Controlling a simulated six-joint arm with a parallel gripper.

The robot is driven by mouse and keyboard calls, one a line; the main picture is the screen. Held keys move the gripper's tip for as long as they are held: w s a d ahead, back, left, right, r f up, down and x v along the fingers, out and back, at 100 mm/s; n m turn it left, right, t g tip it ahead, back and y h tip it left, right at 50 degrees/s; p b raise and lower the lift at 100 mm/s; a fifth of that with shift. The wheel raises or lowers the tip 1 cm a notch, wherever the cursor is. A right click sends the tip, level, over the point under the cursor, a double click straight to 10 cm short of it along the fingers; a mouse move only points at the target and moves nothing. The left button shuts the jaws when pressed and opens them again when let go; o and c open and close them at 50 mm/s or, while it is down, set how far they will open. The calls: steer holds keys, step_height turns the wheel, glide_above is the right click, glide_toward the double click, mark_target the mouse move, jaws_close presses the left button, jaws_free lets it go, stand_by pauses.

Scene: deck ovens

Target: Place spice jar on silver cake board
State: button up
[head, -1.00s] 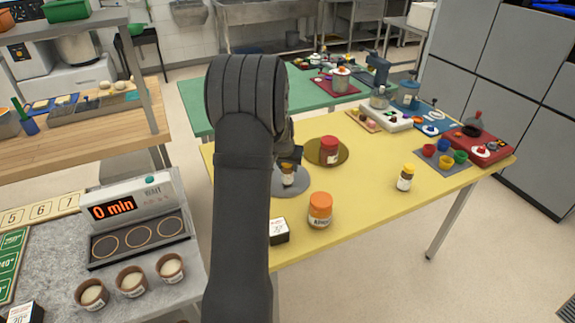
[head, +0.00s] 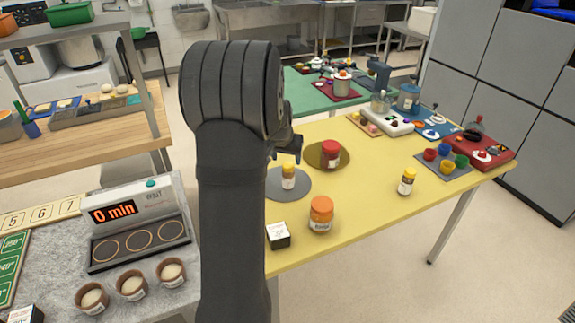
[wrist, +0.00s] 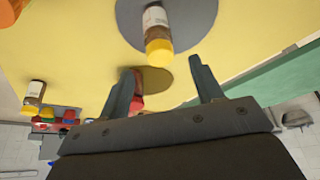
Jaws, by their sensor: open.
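A spice jar (head: 289,175) with a yellow cap stands upright on the silver cake board (head: 300,189), a flat grey disc on the yellow table. The wrist view shows the same jar (wrist: 157,35) on the grey disc (wrist: 206,14), with its cap toward me. My gripper (head: 287,150) is above and behind the jar, apart from it. In the wrist view my gripper (wrist: 162,68) has its fingers spread with nothing held between them. My arm hides the left part of the table in the head view.
A red-lidded jar (head: 331,150) stands on a gold disc (head: 343,163) behind the silver board. An orange-lidded jar (head: 321,214) and a small white-and-black box (head: 278,235) stand in front. Another yellow-capped jar (head: 407,182) is to the right, with clear table between.

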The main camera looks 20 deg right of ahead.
mark_target(289, 164)
steer(key=v, duration=0.4)
steer(key=shift+f, duration=0.1)
steer(key=x, duration=1.1)
steer(key=shift+w+d+f, duration=0.15)
steer(key=shift+f, duration=0.2)
steer(key=shift+r, duration=1.3)
